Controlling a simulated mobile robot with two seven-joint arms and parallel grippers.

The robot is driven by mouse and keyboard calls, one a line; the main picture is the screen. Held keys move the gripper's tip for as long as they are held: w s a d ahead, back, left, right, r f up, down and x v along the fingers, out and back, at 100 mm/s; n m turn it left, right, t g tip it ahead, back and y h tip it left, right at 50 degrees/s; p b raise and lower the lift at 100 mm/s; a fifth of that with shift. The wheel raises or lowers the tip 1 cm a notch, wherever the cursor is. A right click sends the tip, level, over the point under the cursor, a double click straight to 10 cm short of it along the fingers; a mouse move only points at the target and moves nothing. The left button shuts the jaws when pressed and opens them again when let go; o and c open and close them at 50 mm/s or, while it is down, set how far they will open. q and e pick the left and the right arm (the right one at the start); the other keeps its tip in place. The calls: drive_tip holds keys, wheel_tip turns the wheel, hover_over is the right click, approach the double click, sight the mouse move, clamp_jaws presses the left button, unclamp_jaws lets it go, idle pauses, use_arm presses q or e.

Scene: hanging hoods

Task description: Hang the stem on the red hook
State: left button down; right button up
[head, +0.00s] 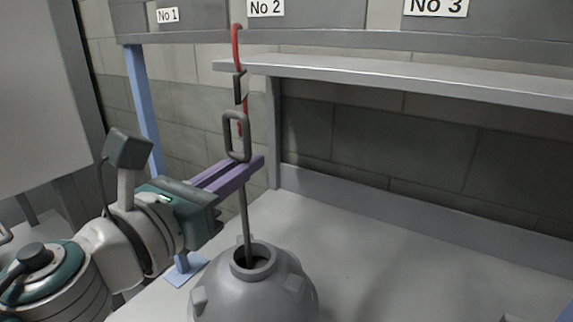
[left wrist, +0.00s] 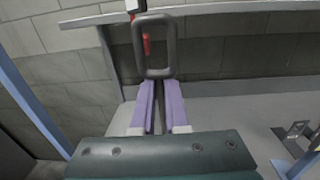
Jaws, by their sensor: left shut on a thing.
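The red hook (head: 236,48) hangs from the rail below the No 2 label, with a dark piece partway down. The stem (head: 246,215) is a thin grey rod with a rectangular loop on top (head: 227,135). Its lower end goes into the neck of a round grey vessel (head: 203,297). My left gripper (head: 245,170) has purple fingers shut on the stem just below the loop. In the left wrist view the loop (left wrist: 170,45) stands above the fingers, and the hook's red lower part (left wrist: 147,44) shows within its opening. I cannot tell whether the hook passes through or sits behind.
A grey shelf edge (head: 400,82) runs right of the hook, close to it. A blue post (head: 144,108) stands left, beyond my left arm. The bench top (head: 400,250) right of the vessel is mostly clear. A grey panel (head: 35,90) is at far left.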

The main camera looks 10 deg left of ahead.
use_arm(q)
drive_tip(key=shift+w+a+r, duration=0.1)
drive_tip(key=shift+w+r, duration=0.05)
drive_tip(key=shift+w, duration=0.5)
drive_tip(key=shift+w+a+b, duration=0.2)
drive_tip(key=shift+w+b, duration=0.25)
drive_tip(key=shift+w, duration=0.9)
drive_tip(key=shift+f+b, duration=1.35)
drive_tip(key=shift+b, duration=0.05)
